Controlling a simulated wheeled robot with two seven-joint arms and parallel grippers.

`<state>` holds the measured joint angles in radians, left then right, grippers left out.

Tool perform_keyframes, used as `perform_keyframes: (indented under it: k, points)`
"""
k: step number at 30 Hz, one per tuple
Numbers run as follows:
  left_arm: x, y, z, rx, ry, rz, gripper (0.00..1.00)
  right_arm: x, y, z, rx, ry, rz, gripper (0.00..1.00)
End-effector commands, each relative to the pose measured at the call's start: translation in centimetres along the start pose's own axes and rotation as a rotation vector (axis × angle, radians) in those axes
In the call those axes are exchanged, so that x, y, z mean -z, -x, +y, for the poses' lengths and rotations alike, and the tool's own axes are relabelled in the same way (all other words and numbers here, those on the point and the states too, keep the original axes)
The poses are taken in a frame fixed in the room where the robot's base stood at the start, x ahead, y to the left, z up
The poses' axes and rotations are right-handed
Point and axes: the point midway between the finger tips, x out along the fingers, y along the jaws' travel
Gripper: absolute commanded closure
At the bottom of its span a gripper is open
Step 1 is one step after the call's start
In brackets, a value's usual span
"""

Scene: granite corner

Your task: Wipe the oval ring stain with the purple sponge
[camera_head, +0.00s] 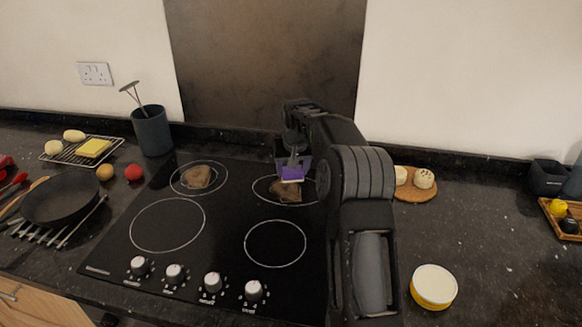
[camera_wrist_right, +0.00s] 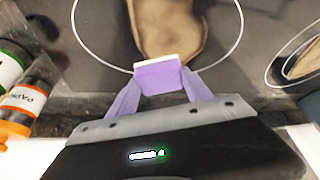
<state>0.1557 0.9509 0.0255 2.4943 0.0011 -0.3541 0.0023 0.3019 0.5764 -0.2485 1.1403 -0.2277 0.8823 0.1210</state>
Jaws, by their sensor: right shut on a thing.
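The purple sponge (camera_head: 292,175), with a pale layer along one edge, is held in my right gripper (camera_head: 293,160). In the right wrist view the fingers of that gripper (camera_wrist_right: 160,88) are shut on the sponge (camera_wrist_right: 158,76). A brown stain (camera_head: 286,192) lies in the back right ring of the black hob, just in front of the sponge. In the right wrist view the stain (camera_wrist_right: 168,28) borders the sponge's pale edge; I cannot tell whether they touch. A second brown stain (camera_head: 198,177) lies in the back left ring. My left gripper is not in view.
The hob's knobs (camera_head: 212,281) line its front. A pan (camera_head: 62,199) and a dark utensil pot (camera_head: 151,131) stand left of it. A yellow-sided tub (camera_head: 433,286) and a round board (camera_head: 415,192) lie right. Bottles (camera_wrist_right: 27,100) show in the right wrist view.

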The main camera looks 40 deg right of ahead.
Motion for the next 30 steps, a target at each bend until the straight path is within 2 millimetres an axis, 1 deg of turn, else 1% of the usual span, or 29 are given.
perform_keyframes:
  k: [1, 3, 13, 22, 30]
  points:
    - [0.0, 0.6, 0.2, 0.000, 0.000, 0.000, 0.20, 0.3, 0.0, 0.3, -0.003, 0.000, -0.002, 0.86]
    - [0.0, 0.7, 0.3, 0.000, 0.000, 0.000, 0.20, 0.4, -0.2, 0.3, -0.003, 0.000, -0.003, 0.86]
    - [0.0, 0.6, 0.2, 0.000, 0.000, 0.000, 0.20, 0.4, -0.3, 0.3, -0.002, -0.001, -0.002, 0.86]
    - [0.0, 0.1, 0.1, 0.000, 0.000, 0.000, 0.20, -0.1, 0.1, 1.9, -0.001, -0.002, -0.001, 0.86]
    - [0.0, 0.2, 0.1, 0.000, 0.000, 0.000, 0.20, -0.1, 0.2, 2.1, 0.000, -0.001, -0.001, 0.86]
